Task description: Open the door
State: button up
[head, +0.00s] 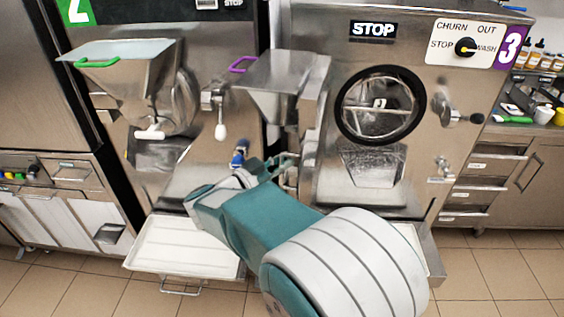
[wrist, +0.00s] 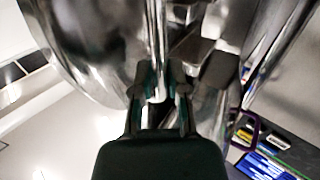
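The door (head: 285,88) of machine 3 is a steel door with a funnel-shaped hopper and purple handle. In the head view it stands swung out to the left, clear of the round black-rimmed opening (head: 346,104). A blue knob (head: 239,157) shows low beside it. My gripper (head: 278,166) is at the door's lower part, partly hidden by my teal arm. In the wrist view the two fingers of my gripper (wrist: 158,88) stand on either side of a shiny metal bar (wrist: 155,45). I cannot tell whether they press on it.
Machine 2, with a shut door and green-handled hopper (head: 115,58), stands at the left. A white tray (head: 185,246) sits low in front of it. A latch knob (head: 475,118) sticks out right of the opening. A counter with bottles (head: 545,58) is at far right. Tiled floor is clear at lower right.

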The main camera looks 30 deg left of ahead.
jog(key=shift+o, duration=0.9)
jog(key=v, duration=1.2)
jog(key=shift+f, duration=0.1)
